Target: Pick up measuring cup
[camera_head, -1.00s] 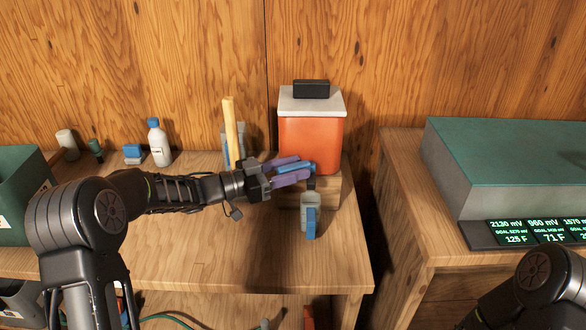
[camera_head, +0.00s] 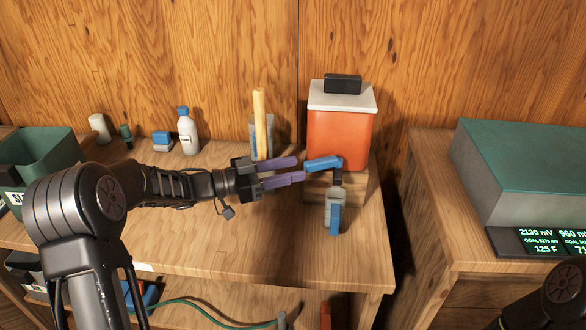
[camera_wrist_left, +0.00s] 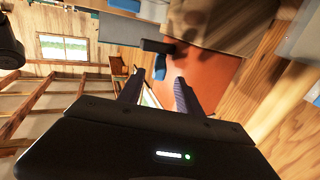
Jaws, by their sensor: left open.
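The measuring cup (camera_head: 329,196) is a small clear cup with a blue handle (camera_head: 335,219) facing me. It stands on the table below the black spout (camera_head: 337,177) of the orange cooler (camera_head: 338,138). I cannot tell whether it holds liquid. In the left wrist view the cup (camera_wrist_left: 153,11) is cut off by the top edge. My left gripper (camera_head: 301,168) is open and empty, its purple fingers above and to the left of the cup, apart from it. The spout's blue lever (camera_head: 322,163) lies just beyond the fingertips. My right gripper is out of view.
The cooler sits on a wooden block (camera_head: 353,183) at the table's right end. A white bottle (camera_head: 187,135), a blue-and-white box (camera_head: 162,141) and a green bin (camera_head: 45,150) stand along the back and left. The table front (camera_head: 250,235) is clear.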

